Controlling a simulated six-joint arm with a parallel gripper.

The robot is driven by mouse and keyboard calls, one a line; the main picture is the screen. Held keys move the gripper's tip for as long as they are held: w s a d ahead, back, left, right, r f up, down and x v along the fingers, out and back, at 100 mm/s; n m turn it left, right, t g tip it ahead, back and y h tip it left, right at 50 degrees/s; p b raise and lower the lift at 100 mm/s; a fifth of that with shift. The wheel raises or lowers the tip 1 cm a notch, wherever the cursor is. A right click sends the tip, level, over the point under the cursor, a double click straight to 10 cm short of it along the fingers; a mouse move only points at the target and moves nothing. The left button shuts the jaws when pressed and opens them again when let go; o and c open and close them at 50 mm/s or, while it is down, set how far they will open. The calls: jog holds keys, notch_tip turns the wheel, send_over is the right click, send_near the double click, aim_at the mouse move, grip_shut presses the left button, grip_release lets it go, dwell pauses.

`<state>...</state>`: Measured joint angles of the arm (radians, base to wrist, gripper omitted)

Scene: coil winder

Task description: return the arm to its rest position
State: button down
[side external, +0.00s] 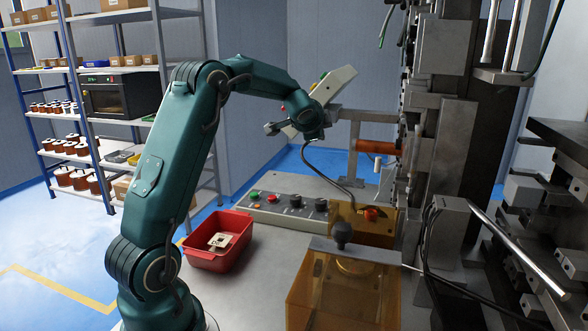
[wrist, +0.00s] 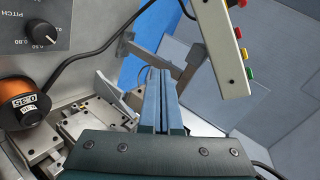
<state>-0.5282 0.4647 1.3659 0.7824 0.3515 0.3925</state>
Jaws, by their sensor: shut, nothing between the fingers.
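My gripper shows in the wrist view (wrist: 156,75) with its two blue-grey fingers together and nothing between them. In the side view my teal arm rises from the front left, bends over and reaches right, with its wrist held above the bench. A beige button box (side external: 328,92) appears close behind the wrist in the side view. It also stands to the right of the fingers in the wrist view (wrist: 222,45), and I cannot tell the gap.
A red tray (side external: 190,254) holding pale parts sits beside my arm. A control panel (side external: 283,204), amber covers (side external: 340,300) and the tall winder (side external: 440,150) flank the work area. An orange-brown spool (wrist: 28,105) is at the wrist view's left. Shelves (side external: 135,70) stand behind.

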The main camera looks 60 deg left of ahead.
jog(key=d+f+n+g+h, duration=0.1)
jog(key=d+h, duration=0.2)
jog(key=d, duration=0.2)
jog(key=s+d+f+n+g+h, duration=0.1)
jog(key=d+f+h, duration=0.1)
jog(key=d, duration=0.4)
jog(key=s+d+f+n+g+h, duration=0.1)
jog(key=d+f+g+h, duration=0.1)
jog(key=d+h, duration=0.2)
jog(key=shift+s+d+n+h, duration=0.15)
jog(key=shift+d+n+h, duration=0.25)
jog(key=shift+d, duration=0.65)
jog(key=a, duration=0.1)
jog(key=s+a+n, duration=0.1)
jog(key=a, duration=0.1)
jog(key=shift+s+a+r+n+y, duration=0.25)
jog(key=shift+s+r+n+y, duration=0.05)
jog(key=shift+s+r+y, duration=0.1)
